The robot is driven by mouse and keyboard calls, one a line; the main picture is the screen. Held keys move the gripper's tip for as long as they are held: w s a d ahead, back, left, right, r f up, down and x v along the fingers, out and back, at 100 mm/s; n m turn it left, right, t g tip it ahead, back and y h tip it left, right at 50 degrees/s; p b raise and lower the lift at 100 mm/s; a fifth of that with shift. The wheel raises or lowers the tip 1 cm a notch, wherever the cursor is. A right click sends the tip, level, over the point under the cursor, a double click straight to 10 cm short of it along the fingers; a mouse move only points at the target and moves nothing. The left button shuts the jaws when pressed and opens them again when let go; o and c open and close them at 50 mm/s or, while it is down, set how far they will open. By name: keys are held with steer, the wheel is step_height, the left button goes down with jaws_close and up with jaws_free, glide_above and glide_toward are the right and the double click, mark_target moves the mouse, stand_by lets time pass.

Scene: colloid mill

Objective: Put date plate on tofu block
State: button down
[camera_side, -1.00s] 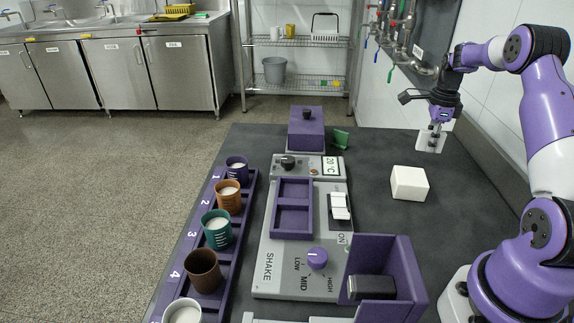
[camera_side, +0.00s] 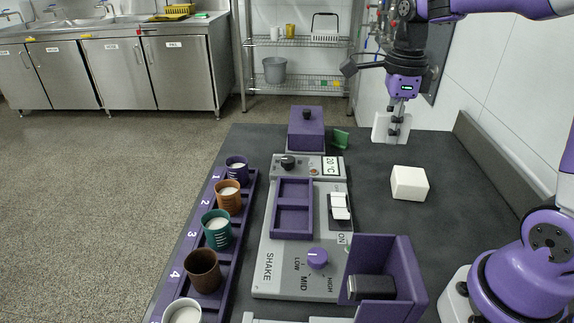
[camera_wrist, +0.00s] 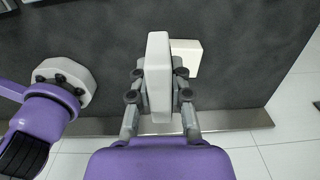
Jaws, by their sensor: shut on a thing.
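My gripper (camera_side: 396,122) is shut on a white date plate (camera_side: 381,128), held upright above the far right part of the dark table. In the wrist view the date plate (camera_wrist: 158,60) stands between the two fingers (camera_wrist: 158,90). The white tofu block (camera_side: 409,184) sits on the table, nearer the side camera than the gripper and apart from it. In the wrist view the tofu block (camera_wrist: 190,54) shows partly hidden behind the plate.
A grey shaker panel (camera_side: 292,262) with a knob and purple trays lies left of the block. A purple open box (camera_side: 400,270) stands in front. A purple lidded box (camera_side: 306,135) and a small green piece (camera_side: 340,136) are at the back. Table around the block is clear.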

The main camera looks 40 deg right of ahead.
steer(key=s+a, duration=0.2)
glide_above(412, 175)
steer(key=f, duration=0.6)
steer(key=shift+a+f, duration=0.15)
steer(key=shift+a, duration=0.1)
steer(key=shift+d+f, duration=0.15)
steer(key=shift+f, duration=1.9)
steer(key=c, duration=0.8)
jaws_free()
steer(key=shift+f, duration=0.15)
